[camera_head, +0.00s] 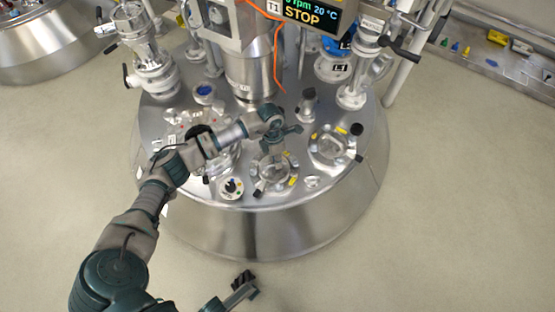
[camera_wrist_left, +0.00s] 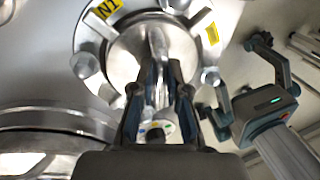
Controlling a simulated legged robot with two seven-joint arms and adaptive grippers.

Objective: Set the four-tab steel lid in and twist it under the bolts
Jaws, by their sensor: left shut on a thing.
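The steel lid (camera_wrist_left: 128,52) is a round shiny disc with an upright handle (camera_wrist_left: 158,48), in the left wrist view. It lies within a ring of bolts at the port marked N1 (camera_wrist_left: 103,10). My left gripper (camera_wrist_left: 160,85) is shut on the handle, and its fingers hide the near part of the lid. I cannot tell whether the tabs are under the bolts. In the head view, the left gripper (camera_head: 277,148) is over the front port (camera_head: 270,175). My right gripper (camera_head: 243,281) is low at the front, away from the vessel, its fingers apart and empty.
A similar port (camera_head: 331,148) with clamps is to the right on the vessel top (camera_head: 225,205). A column (camera_head: 249,75) and pipes stand behind. The floor in front is clear.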

